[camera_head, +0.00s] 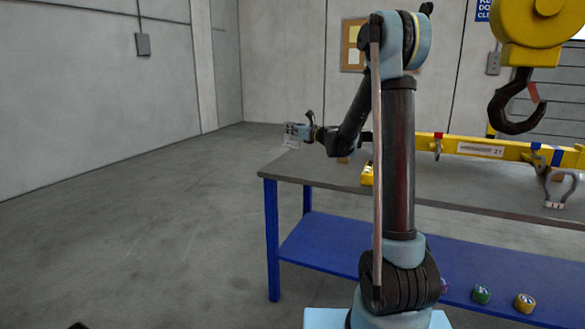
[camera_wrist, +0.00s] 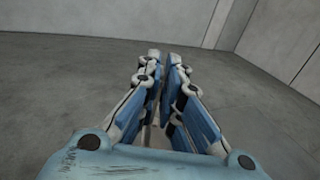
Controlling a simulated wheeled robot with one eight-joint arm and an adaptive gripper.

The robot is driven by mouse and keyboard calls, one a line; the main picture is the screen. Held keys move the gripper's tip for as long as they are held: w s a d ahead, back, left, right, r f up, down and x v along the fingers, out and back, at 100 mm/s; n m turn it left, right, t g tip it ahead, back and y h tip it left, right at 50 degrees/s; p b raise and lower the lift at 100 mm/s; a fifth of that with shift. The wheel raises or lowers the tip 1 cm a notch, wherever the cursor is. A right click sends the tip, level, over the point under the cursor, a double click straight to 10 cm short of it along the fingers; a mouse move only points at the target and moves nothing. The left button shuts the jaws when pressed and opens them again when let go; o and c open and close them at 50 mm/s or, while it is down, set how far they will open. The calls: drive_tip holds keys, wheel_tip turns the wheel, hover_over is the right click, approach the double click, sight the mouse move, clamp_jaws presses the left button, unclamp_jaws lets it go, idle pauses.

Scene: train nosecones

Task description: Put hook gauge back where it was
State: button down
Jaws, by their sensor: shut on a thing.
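My gripper (camera_head: 288,131) is at the end of my outstretched arm, past the left end of the grey-topped table, in the head view. It points left, over open floor. A small pale, thin piece (camera_head: 291,142) shows at its fingertips; I take it for the hook gauge, but it is too small to make out its shape. In the wrist view my gripper (camera_wrist: 168,58) has its two blue-padded fingers almost together, with a narrow gap. The gauge cannot be made out there. A large dark crane hook (camera_head: 515,108) hangs from a yellow block at the upper right.
The table (camera_head: 310,172) has a blue lower shelf (camera_head: 325,243) with several small coloured rolls. A yellow beam (camera_head: 465,149), a grey shackle (camera_head: 557,188) and a small yellow object (camera_head: 367,174) are on top. My arm hides part of the table. The floor at left is clear.

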sight(288, 141)
drive_tip(key=shift+w+a, duration=0.1)
drive_tip(key=shift+w, duration=0.2)
drive_tip(key=shift+w+f, duration=0.1)
drive_tip(key=shift+f, duration=4.9)
drive_tip(key=c, duration=1.8)
unclamp_jaws()
